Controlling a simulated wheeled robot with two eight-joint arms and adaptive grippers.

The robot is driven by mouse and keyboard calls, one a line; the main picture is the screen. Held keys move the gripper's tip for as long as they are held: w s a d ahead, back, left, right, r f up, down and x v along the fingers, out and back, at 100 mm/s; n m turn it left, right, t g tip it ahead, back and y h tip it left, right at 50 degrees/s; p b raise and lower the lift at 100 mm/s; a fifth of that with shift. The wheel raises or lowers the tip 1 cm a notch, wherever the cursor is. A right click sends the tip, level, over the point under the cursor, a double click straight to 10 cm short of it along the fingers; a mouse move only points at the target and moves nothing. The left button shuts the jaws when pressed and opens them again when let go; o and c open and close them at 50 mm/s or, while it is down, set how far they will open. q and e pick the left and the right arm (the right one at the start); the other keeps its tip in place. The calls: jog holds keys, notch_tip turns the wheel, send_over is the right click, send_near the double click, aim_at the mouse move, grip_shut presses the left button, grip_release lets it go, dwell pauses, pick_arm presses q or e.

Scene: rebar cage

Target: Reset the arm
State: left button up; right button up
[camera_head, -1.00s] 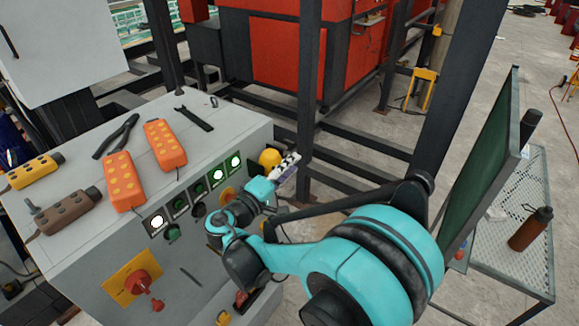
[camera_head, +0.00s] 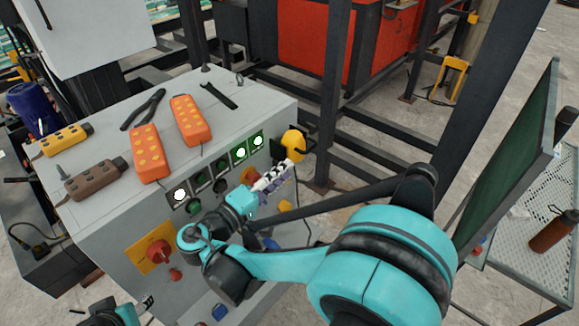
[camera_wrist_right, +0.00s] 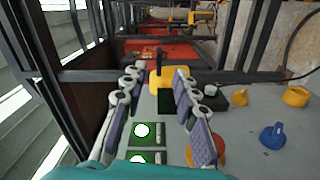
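My right arm reaches across the head view from the lower right. Its teal-and-black right gripper (camera_head: 275,180) is in front of the right end of the grey control cabinet's front panel (camera_head: 125,245). Beyond the fingers is a yellow knob-like part (camera_wrist_right: 158,78), also at the cabinet's right edge in the head view (camera_head: 293,145).
Orange pendants (camera_head: 150,155), a brown pendant (camera_head: 92,180) and a yellow pendant (camera_head: 62,140) lie on the cabinet top. Lit indicators (camera_head: 240,153) and a red rotary switch (camera_head: 158,250) are on the front. Dark posts (camera_head: 345,90) stand behind; a mesh table (camera_head: 535,215) is at right.

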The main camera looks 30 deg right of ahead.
dwell(0.4)
jog(key=s+d+f+n+g+y, duration=0.1)
jog(key=s+d+f+y, duration=0.3)
jog(key=f+y, duration=0.45)
jog(key=s+a+f+m+t+y, duration=0.1)
jog(key=s+a+f+m+y, duration=0.2)
jog(key=s+a+y, duration=0.3)
jog(key=a+y, duration=0.2)
jog(key=shift+a+f, duration=0.2)
jog(key=shift+a, duration=0.15)
jog(key=shift+s, duration=0.1)
dwell(2.7)
